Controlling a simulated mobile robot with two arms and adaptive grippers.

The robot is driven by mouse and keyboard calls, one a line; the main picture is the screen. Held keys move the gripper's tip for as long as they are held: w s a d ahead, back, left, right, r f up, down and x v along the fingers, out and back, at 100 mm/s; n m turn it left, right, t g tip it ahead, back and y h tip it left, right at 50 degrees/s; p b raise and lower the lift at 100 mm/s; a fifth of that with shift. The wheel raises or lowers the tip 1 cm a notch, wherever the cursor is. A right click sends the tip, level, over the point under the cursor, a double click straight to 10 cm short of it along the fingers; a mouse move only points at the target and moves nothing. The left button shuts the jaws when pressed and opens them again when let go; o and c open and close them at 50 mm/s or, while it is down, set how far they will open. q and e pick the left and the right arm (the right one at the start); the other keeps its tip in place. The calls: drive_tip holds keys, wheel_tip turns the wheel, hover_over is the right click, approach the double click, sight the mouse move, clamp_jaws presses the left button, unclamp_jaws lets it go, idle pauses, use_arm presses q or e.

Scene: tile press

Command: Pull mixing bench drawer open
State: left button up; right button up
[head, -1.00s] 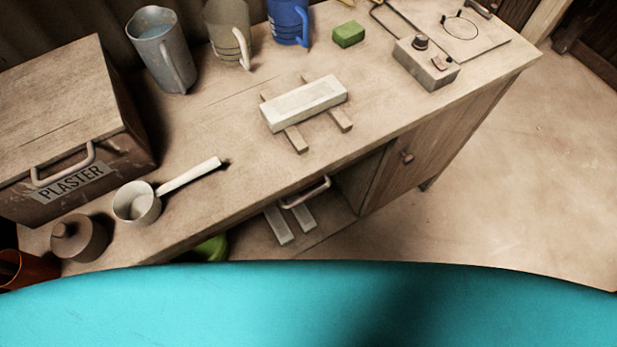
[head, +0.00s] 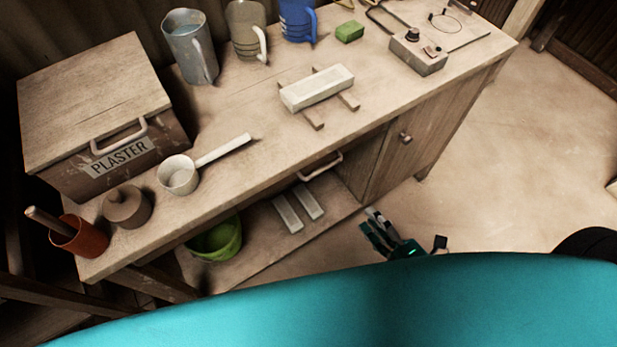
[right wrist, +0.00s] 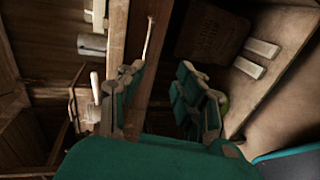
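The mixing bench (head: 240,180) runs diagonally across the head view. Its drawer handle (head: 320,168), a pale bar, sits under the front edge of the top, and the drawer looks closed. My right gripper (head: 376,228) is in front of the bench, lower and to the right of the handle, apart from it. In the right wrist view its two teal-and-grey fingers (right wrist: 165,92) are spread with nothing between them. A thin pale bar (right wrist: 149,38), apparently the handle, shows beyond the fingertips. My left gripper is in neither view.
On the bench top are a plaster box (head: 95,100), a scoop (head: 178,175), several jugs, a pale block (head: 317,88) and a control box (head: 418,52). A green bowl (head: 216,240) and pale strips (head: 288,212) lie on the lower shelf.

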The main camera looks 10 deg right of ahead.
wheel_tip(320, 180, up, 2)
drive_tip(key=p, duration=0.2)
approach(325, 168)
drive_tip(key=x, duration=0.9)
drive_tip(key=shift+w+a+f+n, duration=0.15)
drive_tip(key=shift+w+f+n, duration=0.2)
drive_tip(key=shift+w, duration=0.15)
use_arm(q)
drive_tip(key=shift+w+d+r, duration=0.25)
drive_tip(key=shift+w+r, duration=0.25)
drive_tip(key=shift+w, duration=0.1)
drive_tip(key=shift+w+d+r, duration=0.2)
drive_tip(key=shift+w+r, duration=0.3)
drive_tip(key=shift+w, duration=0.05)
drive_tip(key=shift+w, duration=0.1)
use_arm(e)
clamp_jaws()
